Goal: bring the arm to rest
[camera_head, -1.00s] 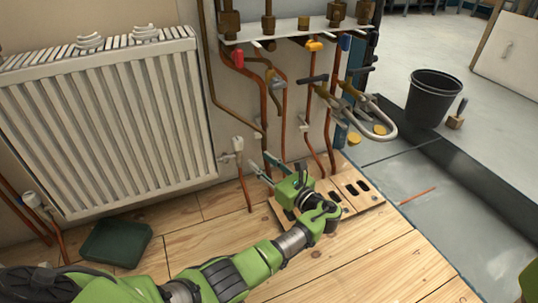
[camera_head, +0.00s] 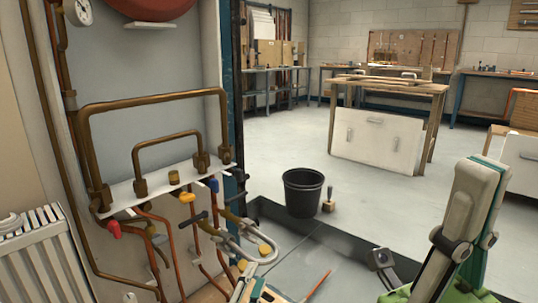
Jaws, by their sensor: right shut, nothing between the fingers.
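My right gripper (camera_head: 485,170) rises at the right of the head view, its pale fingers pointing up and pressed together with a thin teal strip showing. It is shut and empty, in front of the grey floor and well apart from the pipework.
A copper manifold (camera_head: 170,182) with valves and pipes is on the left wall, beside a white radiator (camera_head: 42,250). A black bucket (camera_head: 303,195) stands on the floor near a small brush (camera_head: 329,200). A workbench (camera_head: 390,85) stands behind; the floor between is clear.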

